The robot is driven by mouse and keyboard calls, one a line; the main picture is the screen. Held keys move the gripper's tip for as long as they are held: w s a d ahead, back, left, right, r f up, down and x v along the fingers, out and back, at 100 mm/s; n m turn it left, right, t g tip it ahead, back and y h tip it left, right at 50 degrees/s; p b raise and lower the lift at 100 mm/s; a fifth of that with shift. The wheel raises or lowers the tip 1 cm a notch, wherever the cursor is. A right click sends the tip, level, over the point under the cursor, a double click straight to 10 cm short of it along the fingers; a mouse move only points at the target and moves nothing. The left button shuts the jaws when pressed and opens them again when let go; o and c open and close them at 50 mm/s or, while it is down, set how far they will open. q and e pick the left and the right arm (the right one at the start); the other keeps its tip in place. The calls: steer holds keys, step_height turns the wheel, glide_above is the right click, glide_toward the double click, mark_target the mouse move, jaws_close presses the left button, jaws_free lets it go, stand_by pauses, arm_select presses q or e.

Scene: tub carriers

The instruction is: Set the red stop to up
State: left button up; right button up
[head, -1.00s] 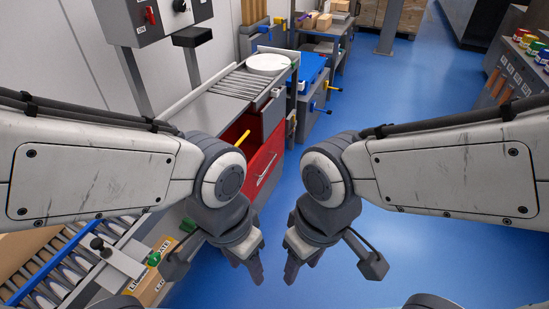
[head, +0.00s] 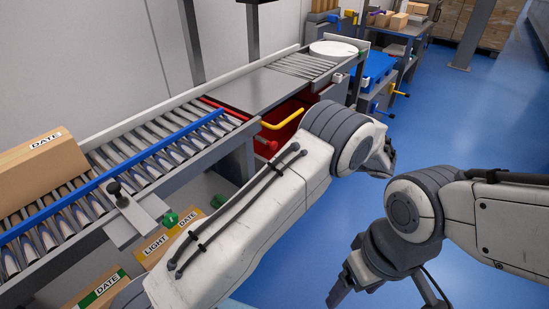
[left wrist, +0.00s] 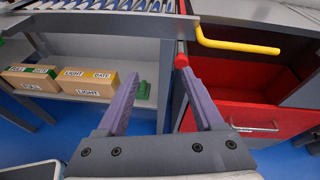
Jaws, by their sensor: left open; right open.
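The red stop shows as a thin red bar (head: 222,106) across the roller end of the conveyor, with a red knob (head: 268,144) at the conveyor's front side. In the left wrist view the red knob (left wrist: 181,61) is just beyond the right-hand fingertip of my left gripper (left wrist: 160,73), which is open with nothing between its fingers. I cannot tell whether the two touch. In the head view my left gripper is hidden behind its own arm. My right gripper (head: 345,284) hangs empty and open over the floor.
A bent yellow handle (head: 308,119) is close right of the knob, above a red drawer (left wrist: 248,110). A blue rail (head: 150,153) runs along the rollers, with a DATE carton (head: 40,172) upon them. Labelled boxes (left wrist: 88,84) sit on the lower shelf. Blue floor (head: 440,120) is free at right.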

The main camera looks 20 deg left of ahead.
mark_target(276, 146)
arm_select(q)
steer(key=w+a+f+m+t+y+b, duration=0.1)
steer(key=w+f+m+t+y+b, duration=0.15)
steer(key=w+f, duration=0.35)
steer(key=shift+y, duration=0.25)
steer(key=x, duration=0.3)
steer(key=s+x, duration=0.1)
steer(key=x, duration=0.6)
steer(key=shift+s+a+f, duration=0.25)
steer(key=shift+a+f, duration=0.15)
arm_select(e)
step_height(276, 146, down, 3)
steer(key=shift+f, duration=0.15)
arm_select(q)
jaws_close()
steer(key=shift+d, duration=0.1)
